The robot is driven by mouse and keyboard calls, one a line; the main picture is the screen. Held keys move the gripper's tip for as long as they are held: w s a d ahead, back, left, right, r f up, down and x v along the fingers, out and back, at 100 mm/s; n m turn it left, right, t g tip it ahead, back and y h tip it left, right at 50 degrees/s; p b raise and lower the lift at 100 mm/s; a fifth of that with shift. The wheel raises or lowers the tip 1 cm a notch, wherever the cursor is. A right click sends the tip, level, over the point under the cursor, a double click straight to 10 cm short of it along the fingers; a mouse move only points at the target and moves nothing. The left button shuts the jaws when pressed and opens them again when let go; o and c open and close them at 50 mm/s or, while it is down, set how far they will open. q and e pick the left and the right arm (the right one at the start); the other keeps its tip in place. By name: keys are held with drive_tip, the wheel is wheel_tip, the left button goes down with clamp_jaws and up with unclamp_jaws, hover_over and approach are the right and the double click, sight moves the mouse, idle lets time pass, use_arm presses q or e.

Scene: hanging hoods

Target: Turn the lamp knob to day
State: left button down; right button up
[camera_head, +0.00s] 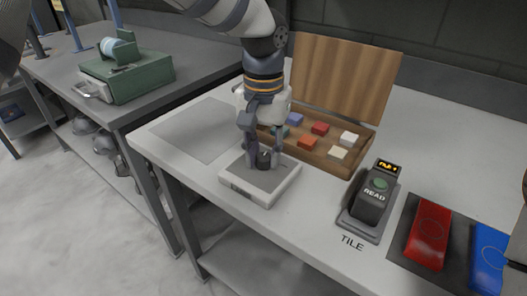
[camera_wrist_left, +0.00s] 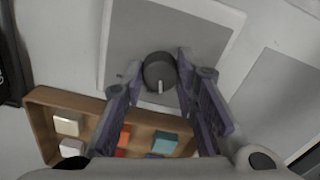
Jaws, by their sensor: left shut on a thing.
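The lamp knob (camera_wrist_left: 159,72) is a dark round knob with a pale pointer line. It stands on a grey-topped white box (camera_head: 236,180) near the table's front edge. In the left wrist view the pointer line points down toward the wooden box. My left gripper (camera_head: 263,157) reaches down from above and is shut on the knob, with one finger at each side, as the left wrist view (camera_wrist_left: 158,80) also shows. The knob's markings cannot be read. My right gripper is not in view.
An open wooden box (camera_head: 355,150) with several coloured tiles stands behind the knob. A green device (camera_head: 127,76) sits on the left table.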

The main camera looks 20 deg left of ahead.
sight(263, 157)
use_arm(q)
drive_tip(key=shift+m, duration=1.5)
drive_tip(key=c, duration=1.2)
unclamp_jaws()
drive_tip(key=shift+c, duration=0.2)
wheel_tip(263, 157, up, 12)
